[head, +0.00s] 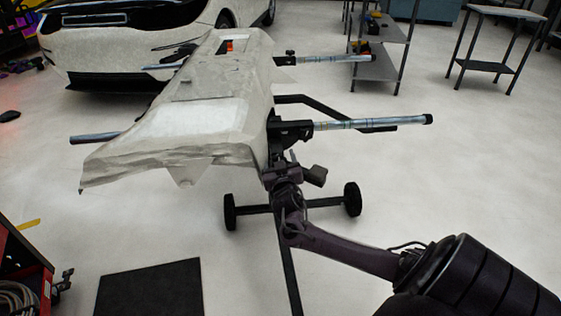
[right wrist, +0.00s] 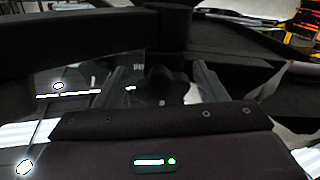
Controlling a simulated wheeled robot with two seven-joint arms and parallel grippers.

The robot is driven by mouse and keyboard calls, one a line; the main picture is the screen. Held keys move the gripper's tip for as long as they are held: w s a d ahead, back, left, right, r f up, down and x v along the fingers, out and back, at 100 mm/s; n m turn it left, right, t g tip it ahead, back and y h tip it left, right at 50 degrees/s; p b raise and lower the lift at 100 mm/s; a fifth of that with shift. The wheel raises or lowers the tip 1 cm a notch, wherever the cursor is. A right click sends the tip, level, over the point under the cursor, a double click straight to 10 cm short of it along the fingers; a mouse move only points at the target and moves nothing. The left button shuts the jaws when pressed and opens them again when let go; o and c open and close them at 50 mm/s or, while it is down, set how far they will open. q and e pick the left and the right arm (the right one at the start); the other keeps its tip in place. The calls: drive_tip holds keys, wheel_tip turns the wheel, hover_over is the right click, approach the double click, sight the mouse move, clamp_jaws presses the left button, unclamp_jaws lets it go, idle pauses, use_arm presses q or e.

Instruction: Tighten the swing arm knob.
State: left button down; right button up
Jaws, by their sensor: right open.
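The swing arm knob (right wrist: 168,86) shows in the right wrist view as a dark, lobed shape, poorly lit, near the middle. My right gripper (right wrist: 168,90) is open, with one finger on each side of the knob; I cannot tell whether either finger touches it. In the head view my right gripper (head: 284,168) is at the near right edge of the stand, just below the black bracket of the near swing arm (head: 370,122). The knob cannot be made out there. My left gripper is not in view.
A pale covered panel (head: 200,115) lies on the wheeled stand (head: 325,202). A far metal arm (head: 325,59) also sticks out to the right. A white car (head: 125,40) stands behind. A red cart (head: 22,265) is at lower left.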

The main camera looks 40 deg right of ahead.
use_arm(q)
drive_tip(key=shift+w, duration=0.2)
use_arm(e)
drive_tip(key=shift+w, duration=0.1)
drive_tip(key=c, duration=1)
drive_tip(key=shift+a+m+p, duration=0.1)
drive_tip(key=shift+m+p, duration=0.25)
drive_tip(key=shift+m, duration=0.95)
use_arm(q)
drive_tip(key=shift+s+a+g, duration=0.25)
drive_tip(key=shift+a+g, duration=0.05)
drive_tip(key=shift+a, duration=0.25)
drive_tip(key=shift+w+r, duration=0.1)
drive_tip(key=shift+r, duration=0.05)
use_arm(e)
drive_tip(key=o, duration=1)
